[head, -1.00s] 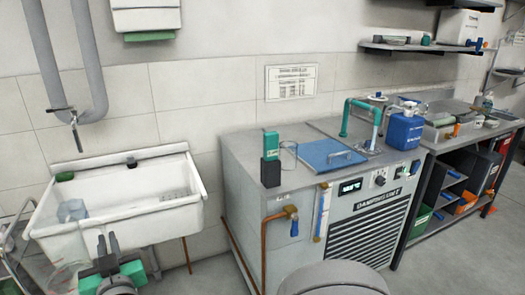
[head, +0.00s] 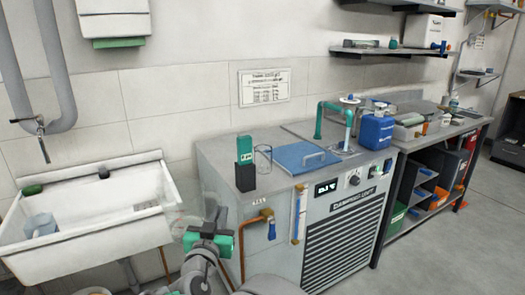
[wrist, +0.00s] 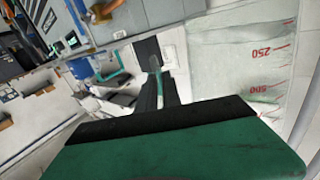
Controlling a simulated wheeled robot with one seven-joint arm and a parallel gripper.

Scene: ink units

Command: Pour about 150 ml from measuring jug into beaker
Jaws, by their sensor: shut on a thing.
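My gripper (head: 213,216) is in front of the left side of the grey chiller, near the sink's right end. It is shut on the clear measuring jug (wrist: 242,62), whose red 250 and 500 marks read large and tilted in the wrist view. In the head view the jug is only a faint clear shape (head: 187,226) left of the gripper. I cannot tell how much liquid it holds. A clear glass beaker (head: 263,158) stands on the chiller top, between a green and dark block and a blue lid. The gripper is apart from it, lower and to its left.
The chiller (head: 224,176) has a copper pipe on its front left. The green and dark block (head: 245,165) stands left of the beaker, the blue lid (head: 303,156) right. A blue canister (head: 375,133) stands further right. The white sink (head: 95,240) holds a bluish jug (head: 40,226).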

